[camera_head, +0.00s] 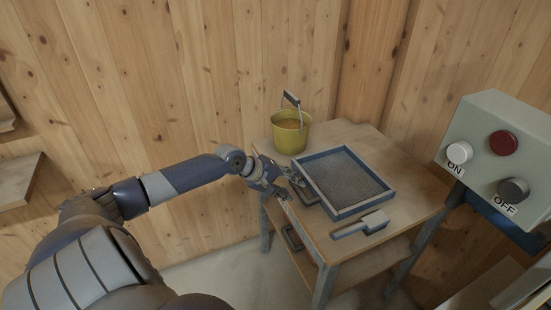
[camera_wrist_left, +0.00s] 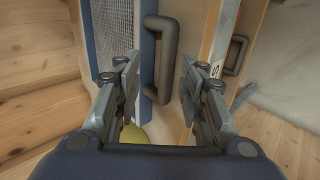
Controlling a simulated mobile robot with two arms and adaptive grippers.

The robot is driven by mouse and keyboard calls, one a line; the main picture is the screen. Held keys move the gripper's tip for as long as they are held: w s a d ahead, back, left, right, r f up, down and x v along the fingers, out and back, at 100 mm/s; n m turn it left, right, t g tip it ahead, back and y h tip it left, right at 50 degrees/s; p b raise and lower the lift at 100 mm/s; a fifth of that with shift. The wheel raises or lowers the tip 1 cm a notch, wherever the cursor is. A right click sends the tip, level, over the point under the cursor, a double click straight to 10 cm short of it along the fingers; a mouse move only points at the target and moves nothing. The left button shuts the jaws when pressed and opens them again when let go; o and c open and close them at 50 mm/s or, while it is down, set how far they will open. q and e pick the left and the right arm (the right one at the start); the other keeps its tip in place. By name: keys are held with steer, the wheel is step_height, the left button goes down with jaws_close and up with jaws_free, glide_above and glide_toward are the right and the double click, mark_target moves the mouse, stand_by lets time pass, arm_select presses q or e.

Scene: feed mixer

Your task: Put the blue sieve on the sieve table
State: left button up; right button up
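The blue sieve (camera_head: 345,181), a square blue frame with a grey mesh, lies flat on top of the wooden table (camera_head: 409,222). A dark grey handle (camera_wrist_left: 163,62) stands out from its near left side. My left gripper (camera_head: 279,184) is at that side of the sieve. In the left wrist view its two fingers (camera_wrist_left: 160,75) are apart, with the handle between and just beyond them. I see no clear contact with the handle. The sieve's blue side and mesh (camera_wrist_left: 112,30) show left of the handle. My right gripper is not in view.
A yellow bucket (camera_head: 290,135) stands behind the sieve. A scoop (camera_head: 360,225) lies close in front of it. A second dark handle (camera_head: 292,239) is below the tabletop, also in the left wrist view (camera_wrist_left: 236,55). A control box (camera_head: 500,155) with ON and OFF knobs is at right.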

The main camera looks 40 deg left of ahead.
arm_select(q)
steer(key=p+v, duration=0.1)
steer(key=v, duration=0.7)
